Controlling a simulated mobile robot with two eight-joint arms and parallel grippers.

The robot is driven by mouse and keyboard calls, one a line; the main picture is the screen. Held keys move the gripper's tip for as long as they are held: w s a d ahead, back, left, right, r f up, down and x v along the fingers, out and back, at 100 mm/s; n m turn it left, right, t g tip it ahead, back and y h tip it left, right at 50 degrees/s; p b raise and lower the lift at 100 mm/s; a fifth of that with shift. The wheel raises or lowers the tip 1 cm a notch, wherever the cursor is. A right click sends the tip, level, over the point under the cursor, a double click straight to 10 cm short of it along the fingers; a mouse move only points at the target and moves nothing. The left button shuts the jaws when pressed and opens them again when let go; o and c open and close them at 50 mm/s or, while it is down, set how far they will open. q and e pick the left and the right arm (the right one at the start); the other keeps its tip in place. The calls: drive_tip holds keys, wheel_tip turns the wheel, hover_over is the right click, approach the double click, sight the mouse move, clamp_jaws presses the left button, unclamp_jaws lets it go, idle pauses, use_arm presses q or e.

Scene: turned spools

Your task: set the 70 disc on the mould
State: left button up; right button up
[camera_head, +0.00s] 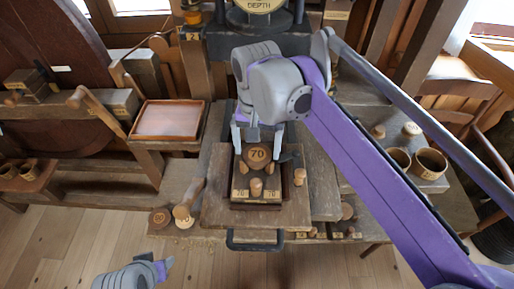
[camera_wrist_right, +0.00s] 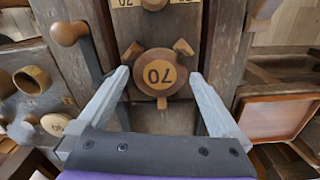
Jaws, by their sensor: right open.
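The round wooden 70 disc (camera_head: 257,153) is at the middle of the bench, over the dark board with angled wooden pegs and number labels, which I take as the mould (camera_head: 236,194).
A shallow tray (camera_head: 168,103) stands at left. Cups (camera_head: 430,163) stand at right. A press with a depth dial (camera_head: 259,5) rises behind. My right arm crosses the right side.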

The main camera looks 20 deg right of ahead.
sight(257, 155)
wheel_tip(257, 155, up, 12)
drive_tip(key=p, duration=0.1)
drive_tip(key=shift+f+p, duration=0.2)
drive_tip(key=shift+p, duration=0.1)
idle(0.7)
